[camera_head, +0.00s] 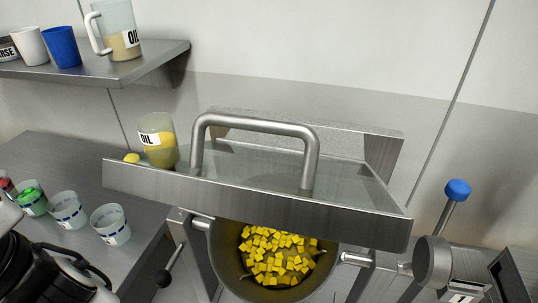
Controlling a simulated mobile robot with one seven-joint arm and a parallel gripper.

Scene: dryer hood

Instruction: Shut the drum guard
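The drum guard (255,198) is a steel-edged cover with a clear panel and a large arched grey handle (256,125). It stands raised at the back, above the drum, with its broad front edge toward me. The drum (222,262) is a round metal bowl full of yellow cubes (275,255), and its mouth shows open below the guard's edge. Part of my black and white arm shows at the lower left, apart from the guard. My gripper's fingertips are not in view.
Several cups (110,225) stand on the left counter (75,165), with an oil jug (157,140) beside the guard's left end. A wall shelf (130,62) at upper left holds cups and another jug. A blue-knobbed lever (457,190) rises at the right.

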